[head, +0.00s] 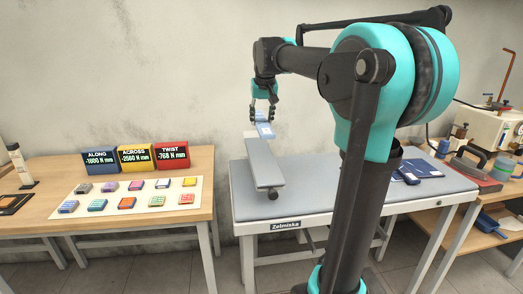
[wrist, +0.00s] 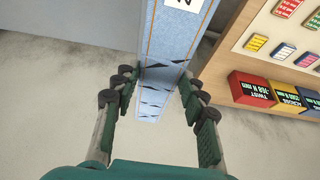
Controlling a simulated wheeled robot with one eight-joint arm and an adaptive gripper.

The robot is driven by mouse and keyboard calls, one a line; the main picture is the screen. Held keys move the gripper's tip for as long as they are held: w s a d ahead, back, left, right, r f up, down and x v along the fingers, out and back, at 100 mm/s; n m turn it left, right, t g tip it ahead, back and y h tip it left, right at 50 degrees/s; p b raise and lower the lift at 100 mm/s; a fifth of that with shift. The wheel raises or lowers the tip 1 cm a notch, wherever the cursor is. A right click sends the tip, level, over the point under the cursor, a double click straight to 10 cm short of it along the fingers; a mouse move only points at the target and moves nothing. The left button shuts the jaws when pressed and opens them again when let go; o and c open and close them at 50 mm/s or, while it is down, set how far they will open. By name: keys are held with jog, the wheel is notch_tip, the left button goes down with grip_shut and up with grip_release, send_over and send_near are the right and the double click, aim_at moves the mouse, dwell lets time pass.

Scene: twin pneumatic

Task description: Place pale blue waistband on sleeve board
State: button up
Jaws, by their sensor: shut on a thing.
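The pale blue waistband (head: 265,131) hangs below my gripper (head: 263,112) in the head view, over the back part of the sleeve board. In the wrist view the waistband (wrist: 172,42) is a long flat strip with dark marks and a white label, passing between the fingertips of my gripper (wrist: 158,82). My gripper is shut on it. The sleeve board (head: 262,166) is a narrow grey padded board standing above the grey-topped ironing table (head: 325,200). I cannot tell whether the waistband touches the board.
A wooden table (head: 45,195) at the left bears three readout boxes, blue (head: 101,162), yellow (head: 134,159) and red (head: 171,157), and several coloured blocks on a white sheet. Dark blue folded cloth (head: 415,169) lies on the ironing table's right. A cluttered bench (head: 505,205) stands far right.

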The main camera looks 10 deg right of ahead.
aim_at(264, 126)
notch_tip(264, 126, down, 13)
jog(key=shift+r, duration=0.2)
dwell(0.3)
jog(key=o, duration=1.2)
jog(key=shift+f, duration=0.1)
jog(key=v, duration=1.2)
jog(key=shift+s, duration=0.1)
